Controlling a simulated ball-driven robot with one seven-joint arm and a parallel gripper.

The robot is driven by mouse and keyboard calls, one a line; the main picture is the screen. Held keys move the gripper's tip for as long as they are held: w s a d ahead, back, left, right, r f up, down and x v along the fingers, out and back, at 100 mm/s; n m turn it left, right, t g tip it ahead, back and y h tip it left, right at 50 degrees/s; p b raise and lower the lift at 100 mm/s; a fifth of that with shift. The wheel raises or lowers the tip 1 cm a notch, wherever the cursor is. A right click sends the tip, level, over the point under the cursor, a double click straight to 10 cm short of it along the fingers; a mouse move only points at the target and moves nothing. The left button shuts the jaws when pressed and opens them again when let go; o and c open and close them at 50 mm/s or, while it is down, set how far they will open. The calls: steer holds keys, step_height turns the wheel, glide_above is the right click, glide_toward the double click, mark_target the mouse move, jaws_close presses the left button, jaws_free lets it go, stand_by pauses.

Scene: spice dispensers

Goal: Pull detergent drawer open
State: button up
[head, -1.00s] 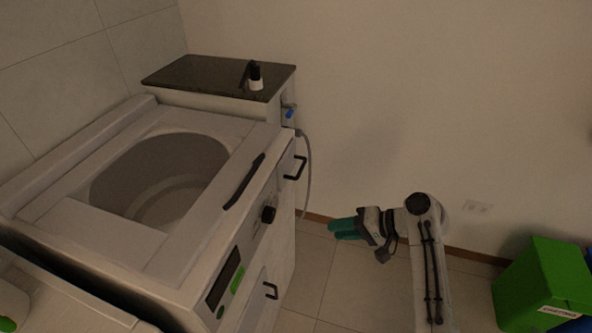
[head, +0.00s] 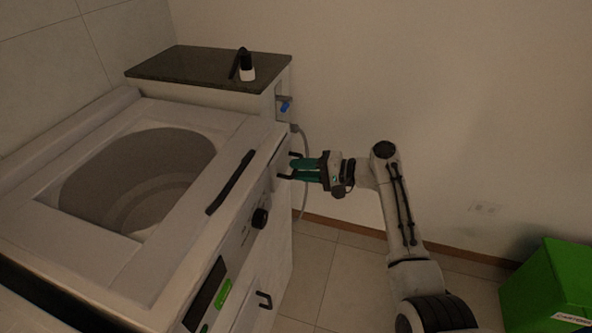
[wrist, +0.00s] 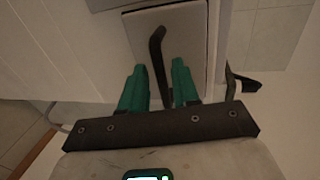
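The detergent drawer (head: 281,158) is a pale panel high on the front of the white washing machine (head: 175,262), looking shut. It also fills the top middle of the wrist view (wrist: 187,40). Its black bar handle (wrist: 157,55) stands out from the panel, and its lower end shows between my fingers. In the head view my gripper (head: 304,171) is at the handle and partly covers it. In the wrist view my gripper (wrist: 160,86) has two teal fingers, open, one on each side of the handle, with visible gaps.
A dark-topped cabinet (head: 190,68) with a small black-and-white bottle (head: 247,70) stands behind the machine. A blue tap (head: 285,107) and grey hose are just behind the drawer. A lower door has a black handle (head: 264,299). A green bin (head: 548,283) stands right; floor between is clear.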

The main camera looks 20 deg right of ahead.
steer(key=shift+x, duration=0.85)
jaws_close()
